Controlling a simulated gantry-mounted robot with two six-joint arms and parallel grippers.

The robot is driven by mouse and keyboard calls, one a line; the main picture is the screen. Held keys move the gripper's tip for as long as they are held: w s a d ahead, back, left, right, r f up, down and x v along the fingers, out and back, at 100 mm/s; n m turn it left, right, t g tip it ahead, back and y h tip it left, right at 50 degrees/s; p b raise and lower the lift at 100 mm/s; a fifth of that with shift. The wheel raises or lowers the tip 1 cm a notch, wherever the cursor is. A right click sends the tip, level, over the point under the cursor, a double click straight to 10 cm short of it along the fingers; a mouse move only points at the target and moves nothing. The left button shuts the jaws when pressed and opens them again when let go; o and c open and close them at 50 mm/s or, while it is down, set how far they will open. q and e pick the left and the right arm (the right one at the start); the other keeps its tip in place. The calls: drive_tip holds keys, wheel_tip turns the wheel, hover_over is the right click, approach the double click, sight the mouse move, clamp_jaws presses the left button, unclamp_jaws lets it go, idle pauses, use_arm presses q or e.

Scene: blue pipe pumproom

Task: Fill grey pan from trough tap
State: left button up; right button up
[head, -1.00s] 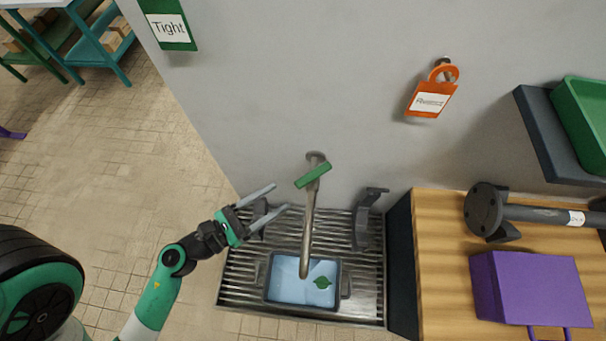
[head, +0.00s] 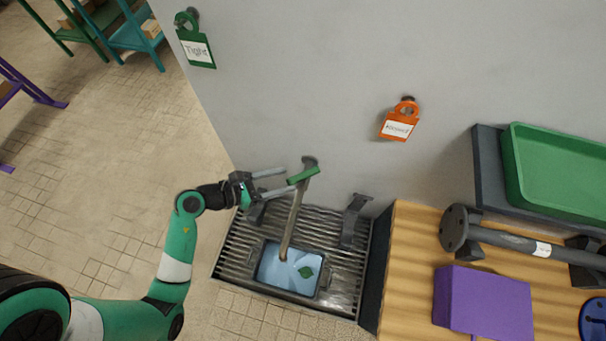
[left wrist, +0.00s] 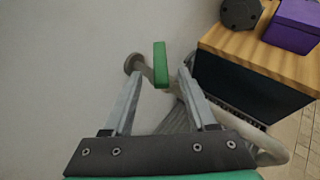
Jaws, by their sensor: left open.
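The grey pan (head: 262,265) sits on the slatted metal trough (head: 232,250) below the tap. The tap (head: 293,222) is a grey spout coming from the wall, with a green lever handle (head: 303,176); the handle also shows in the left wrist view (left wrist: 160,64). My left gripper (head: 285,182) is open, its two fingers pointing at the tap. In the left wrist view the handle stands between and just beyond the fingertips (left wrist: 160,75). My right gripper is not in view.
Dark brackets (head: 354,220) stand at the trough's back. A wooden bench (head: 405,275) at right holds a purple box (head: 485,302) and a dark flanged pipe (head: 510,240). A green tray (head: 560,170) sits on a shelf above. Tags, green (head: 196,48) and orange (head: 399,122), hang on the wall.

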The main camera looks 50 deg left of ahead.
sight(299, 177)
use_arm(q)
drive_tip(key=b+x, duration=0.1)
drive_tip(key=x, duration=0.6)
drive_tip(key=shift+w+d, duration=0.1)
drive_tip(key=shift+w, duration=0.05)
clamp_jaws()
